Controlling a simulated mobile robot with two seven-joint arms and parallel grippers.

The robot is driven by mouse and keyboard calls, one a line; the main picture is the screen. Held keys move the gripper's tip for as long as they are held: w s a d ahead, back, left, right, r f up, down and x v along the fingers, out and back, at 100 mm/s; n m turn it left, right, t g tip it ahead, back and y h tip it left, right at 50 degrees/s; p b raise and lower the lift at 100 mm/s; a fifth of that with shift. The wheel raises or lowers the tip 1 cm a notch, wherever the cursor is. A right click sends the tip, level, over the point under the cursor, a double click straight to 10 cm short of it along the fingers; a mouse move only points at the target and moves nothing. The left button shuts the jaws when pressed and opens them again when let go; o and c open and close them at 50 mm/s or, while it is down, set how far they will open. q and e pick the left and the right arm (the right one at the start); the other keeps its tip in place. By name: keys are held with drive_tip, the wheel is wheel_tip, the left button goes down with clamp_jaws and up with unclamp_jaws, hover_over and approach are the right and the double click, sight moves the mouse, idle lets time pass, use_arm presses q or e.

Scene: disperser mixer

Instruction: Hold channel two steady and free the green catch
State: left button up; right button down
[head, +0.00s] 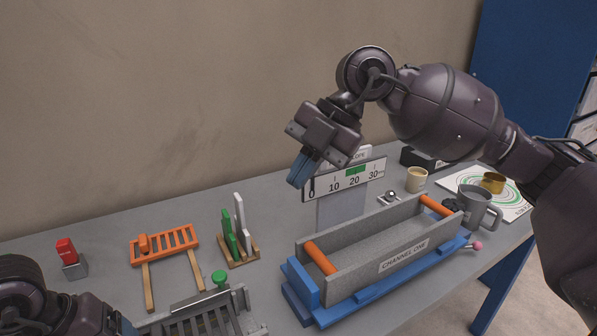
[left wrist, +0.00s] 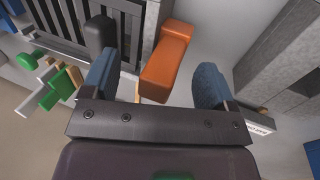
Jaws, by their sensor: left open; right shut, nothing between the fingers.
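A grey slatted trough (head: 205,318), possibly channel two, lies at the bottom edge of the head view, partly cut off, with no label readable. A green knob (head: 219,278), which may be the green catch, stands at its far edge. My left gripper (left wrist: 155,75) is open in the left wrist view, its blue fingers on either side of an orange block (left wrist: 165,58); whether they touch it I cannot tell. In the head view my left arm shows only at the bottom left corner. My right gripper (head: 302,170) is shut and empty, in the air before the dial sign.
The grey trough marked CHANNEL ONE (head: 403,258) sits on a blue base at right. An orange rack (head: 178,239), a stand of green and white fins (head: 240,250) and a red-topped block (head: 67,251) stand left. A mug (head: 480,209) and cup (head: 416,180) are at right.

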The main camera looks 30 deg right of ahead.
use_arm(q)
drive_tip(key=v, duration=1.2)
drive_tip(key=shift+r, duration=0.1)
drive_tip(key=shift+p+v, duration=0.8)
drive_tip(key=shift+v, duration=2.1)
use_arm(e)
drive_tip(key=shift+s+r, duration=0.2)
drive_tip(key=shift+r, duration=0.55)
drive_tip(key=shift+s+r, duration=0.15)
drive_tip(key=shift+r, duration=0.55)
